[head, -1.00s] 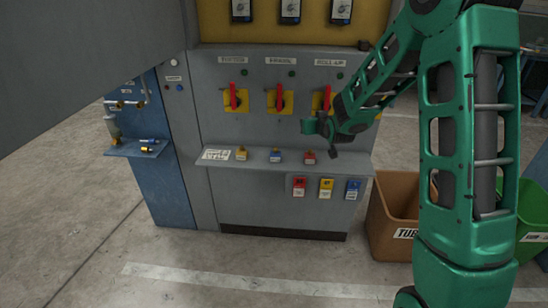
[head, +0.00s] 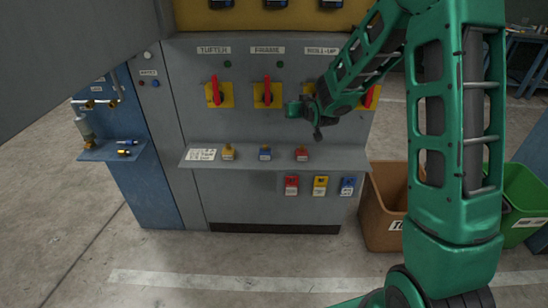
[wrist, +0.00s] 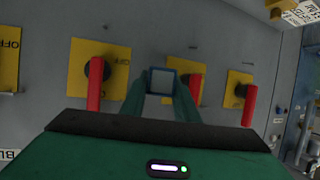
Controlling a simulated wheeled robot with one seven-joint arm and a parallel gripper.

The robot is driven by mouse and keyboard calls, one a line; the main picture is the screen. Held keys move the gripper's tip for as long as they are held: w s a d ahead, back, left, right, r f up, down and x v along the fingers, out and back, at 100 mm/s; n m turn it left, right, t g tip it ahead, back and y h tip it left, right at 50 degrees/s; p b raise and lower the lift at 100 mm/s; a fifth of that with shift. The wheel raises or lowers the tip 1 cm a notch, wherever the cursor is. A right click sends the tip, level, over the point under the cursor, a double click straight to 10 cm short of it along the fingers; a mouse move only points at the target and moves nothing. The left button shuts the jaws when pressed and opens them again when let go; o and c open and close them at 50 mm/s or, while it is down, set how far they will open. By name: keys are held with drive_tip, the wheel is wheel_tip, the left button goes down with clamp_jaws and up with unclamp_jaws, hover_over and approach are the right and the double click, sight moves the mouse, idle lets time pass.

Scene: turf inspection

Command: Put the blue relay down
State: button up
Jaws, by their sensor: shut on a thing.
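My gripper (head: 294,109) is in front of the grey panel, above its shelf and near the rotary switches. In the wrist view its fingers (wrist: 162,98) are shut on a small square thing with a blue-grey rim and pale face, seemingly the blue relay (wrist: 162,82). The held thing is hard to make out in the head view. It is held in the air. The grey shelf (head: 240,163) below carries a yellow piece (head: 228,152), a blue piece (head: 265,153) and a red piece (head: 302,154), spaced apart, and a white label at its left end.
Red switch handles (head: 215,91) on yellow plates stick out of the panel. Red, yellow and blue labelled pieces (head: 347,187) sit below the shelf. A blue side shelf (head: 95,151) holds small items. Brown (head: 385,215) and green bins stand right.

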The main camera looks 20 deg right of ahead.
drive_tip(key=s+d+f+m+h, duration=0.35)
drive_tip(key=d+f, duration=0.25)
drive_tip(key=f, duration=0.4)
hover_over(338, 160)
drive_tip(key=shift+g, duration=0.3)
wheel_tip(338, 160, down, 8)
drive_tip(key=shift+r, duration=0.25)
drive_tip(key=shift+a+f, duration=0.1)
drive_tip(key=shift+f, duration=1.85)
drive_tip(key=shift+f, duration=0.1)
drive_tip(key=o, duration=1.1)
